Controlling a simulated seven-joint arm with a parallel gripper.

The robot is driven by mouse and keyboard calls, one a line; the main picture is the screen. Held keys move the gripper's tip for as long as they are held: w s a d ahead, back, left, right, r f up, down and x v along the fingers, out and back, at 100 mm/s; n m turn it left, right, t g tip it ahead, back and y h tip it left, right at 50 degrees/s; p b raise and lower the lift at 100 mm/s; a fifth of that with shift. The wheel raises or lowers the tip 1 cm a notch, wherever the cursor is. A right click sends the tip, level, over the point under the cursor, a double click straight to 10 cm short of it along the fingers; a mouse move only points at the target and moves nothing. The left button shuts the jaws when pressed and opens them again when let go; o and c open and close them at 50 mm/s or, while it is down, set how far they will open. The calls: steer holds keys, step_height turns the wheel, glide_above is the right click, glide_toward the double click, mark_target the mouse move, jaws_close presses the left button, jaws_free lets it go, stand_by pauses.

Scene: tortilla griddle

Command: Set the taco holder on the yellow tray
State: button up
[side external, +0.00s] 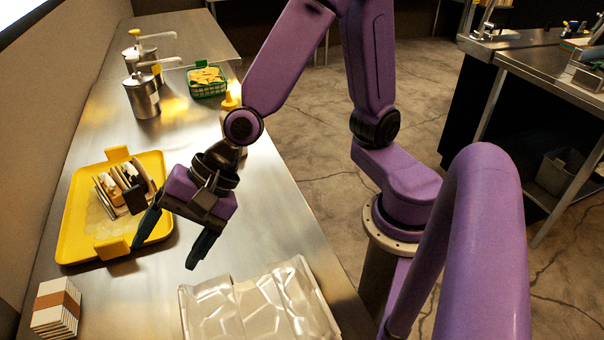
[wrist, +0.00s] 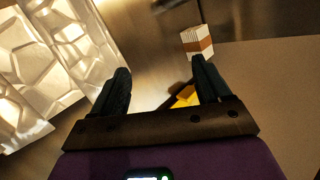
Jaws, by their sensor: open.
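The yellow tray (side external: 78,222) lies on the steel counter at the left in the side view, with a raised tab at its back and front edges. My gripper (side external: 166,252) is open and empty, fingers pointing down by the tray's front right corner, apart from the holder. In the wrist view the open fingers (wrist: 160,68) have only a small yellow piece of the tray (wrist: 185,97) between them; the holder is not clearly visible there.
A banded stack of white napkins (side external: 56,308) sits at the front left. A clear, faceted container (side external: 255,308) is at the front right. Metal pump pots (side external: 142,96), a green basket of chips (side external: 206,82) and a yellow-capped bottle (side external: 229,102) stand farther back.

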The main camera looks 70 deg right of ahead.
steer(key=s+d+n+g+h, duration=0.1)
steer(key=s+d+n+h, duration=0.1)
steer(key=s+d+n, duration=0.2)
steer(key=s+d+n+g+h, duration=0.2)
steer(key=s+d+n, duration=0.3)
steer(key=d+n, duration=0.6)
steer(key=s+d+n+g+h, duration=0.1)
steer(key=s+d+n+h, duration=0.2)
steer(key=d+n, duration=0.4)
steer(key=shift+s+d+f+n, duration=0.15)
steer(key=shift+s+d+n, duration=0.2)
steer(key=shift+s+n, duration=0.35)
steer(key=shift+s, duration=0.1)
